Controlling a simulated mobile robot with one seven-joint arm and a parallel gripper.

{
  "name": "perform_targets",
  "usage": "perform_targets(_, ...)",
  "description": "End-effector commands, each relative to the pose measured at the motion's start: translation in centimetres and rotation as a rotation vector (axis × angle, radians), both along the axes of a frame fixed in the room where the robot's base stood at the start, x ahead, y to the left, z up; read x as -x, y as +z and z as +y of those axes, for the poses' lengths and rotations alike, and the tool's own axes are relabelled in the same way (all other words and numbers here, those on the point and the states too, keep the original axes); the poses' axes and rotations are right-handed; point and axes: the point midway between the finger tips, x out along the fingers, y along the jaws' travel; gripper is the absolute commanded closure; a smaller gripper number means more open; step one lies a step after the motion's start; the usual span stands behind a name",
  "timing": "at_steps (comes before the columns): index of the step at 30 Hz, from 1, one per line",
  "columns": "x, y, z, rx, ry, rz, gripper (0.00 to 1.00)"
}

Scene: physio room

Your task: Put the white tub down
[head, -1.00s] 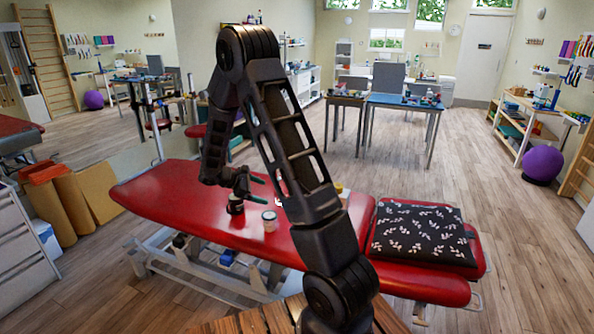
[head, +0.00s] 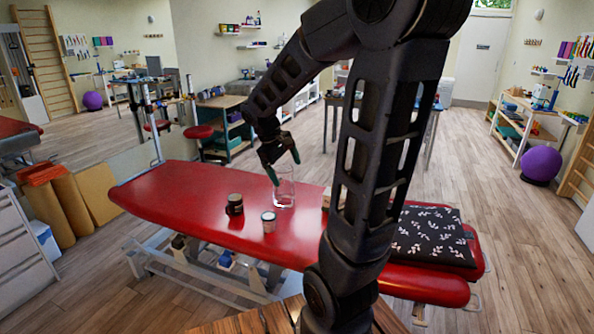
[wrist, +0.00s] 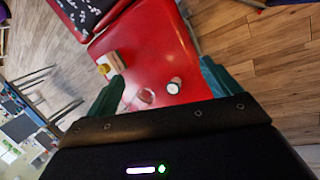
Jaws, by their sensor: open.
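The white tub (head: 268,221) stands upright on the red treatment table (head: 170,196), near its front edge. In the wrist view a small white-topped tub (wrist: 174,86), seemingly the same one, shows between the fingertips, well beyond them. My gripper (head: 282,168) is open and empty, above the table and behind the tub, at the clear glass (head: 284,188). In the wrist view its green fingers (wrist: 160,88) are wide apart. Whether the gripper touches the glass I cannot tell.
A dark jar (head: 235,205) stands left of the tub. A wooden box (wrist: 112,62) with something yellow lies right of the glass, mostly behind my arm in the head view. A black leaf-patterned pillow (head: 432,237) covers the right end. The table's left part is bare.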

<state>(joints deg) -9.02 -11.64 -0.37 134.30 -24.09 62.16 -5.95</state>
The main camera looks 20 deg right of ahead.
Motion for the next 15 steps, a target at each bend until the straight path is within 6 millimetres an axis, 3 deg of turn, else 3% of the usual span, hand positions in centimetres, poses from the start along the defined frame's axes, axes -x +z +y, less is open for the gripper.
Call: perform_targets(15,9.5,4.6,0.7,-0.296,-0.264,-0.306,0.11)
